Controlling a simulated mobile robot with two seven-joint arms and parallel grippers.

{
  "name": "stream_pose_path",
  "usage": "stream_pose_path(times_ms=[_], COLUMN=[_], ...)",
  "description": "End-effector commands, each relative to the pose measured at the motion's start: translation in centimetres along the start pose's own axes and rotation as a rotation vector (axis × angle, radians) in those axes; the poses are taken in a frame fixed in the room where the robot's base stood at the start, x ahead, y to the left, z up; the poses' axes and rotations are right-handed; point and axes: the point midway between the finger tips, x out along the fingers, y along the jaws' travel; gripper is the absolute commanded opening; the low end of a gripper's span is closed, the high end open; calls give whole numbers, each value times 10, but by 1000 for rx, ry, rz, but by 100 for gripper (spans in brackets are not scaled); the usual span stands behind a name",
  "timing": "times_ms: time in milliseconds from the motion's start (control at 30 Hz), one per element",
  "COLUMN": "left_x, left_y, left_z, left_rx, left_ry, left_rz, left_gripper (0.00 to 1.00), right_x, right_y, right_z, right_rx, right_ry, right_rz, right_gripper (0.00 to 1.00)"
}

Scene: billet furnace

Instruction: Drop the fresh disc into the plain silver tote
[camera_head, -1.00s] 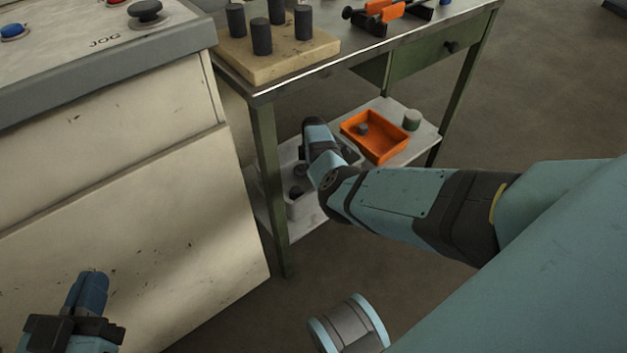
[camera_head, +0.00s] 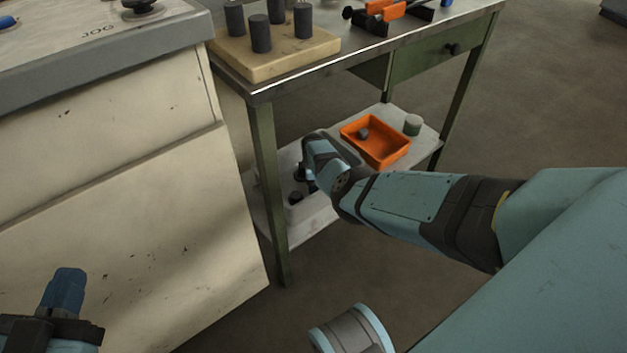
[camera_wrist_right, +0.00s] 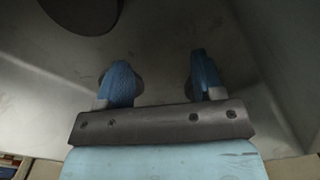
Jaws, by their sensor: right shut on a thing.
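The plain silver tote (camera_head: 300,222) is a pale grey bin on the lower shelf, partly hidden by my right arm. Dark round pieces (camera_head: 295,197) lie in it. My right gripper (camera_wrist_right: 160,78) points down into the tote, whose grey floor and walls fill the right wrist view. A dark round piece (camera_wrist_right: 82,12) lies beyond the left finger. My left gripper (camera_head: 62,292) is at the lower left, away from the tote; its opening cannot be judged.
An orange tray (camera_head: 390,158) with a small grey piece (camera_head: 363,133) and a green-grey cylinder (camera_head: 412,124) share the lower shelf. Above is the green workbench (camera_head: 420,62) with a wooden block (camera_head: 270,62) of dark cylinders. A cream cabinet (camera_head: 120,210) stands left of the tote.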

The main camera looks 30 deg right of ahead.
Motion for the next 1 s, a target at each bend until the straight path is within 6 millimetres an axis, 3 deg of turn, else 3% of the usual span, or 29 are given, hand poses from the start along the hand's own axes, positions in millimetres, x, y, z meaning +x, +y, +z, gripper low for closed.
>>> stream_pose_path(times_ms=[167, 200, 300, 767, 867, 1000], left_x=[1, 1, 1, 0, 1, -5], left_y=[0, 0, 0, -1, -3, 12], left_z=[-1, -1, -2, 0, -12, -8], left_rx=[-6, -6, -6, 7, -10, -179], left_ry=[3, 4, 4, -2, -10, -101], left_rz=[-3, -3, -3, 2, 5, 7], left_gripper=[0, 0, 0, 0, 0, 0], right_x=[2, 3, 3, -5, -29, -65], right_y=[1, 0, 0, 0, 1, 1], right_z=[0, 0, 0, -1, -2, -2], right_rx=[1, 1, 1, 2, 2, 2], right_ry=[0, 0, 0, 1, 3, 3], right_rz=[3, 2, 2, 2, 4, 3], right_gripper=[25, 64, 87, 88, 88, 88])
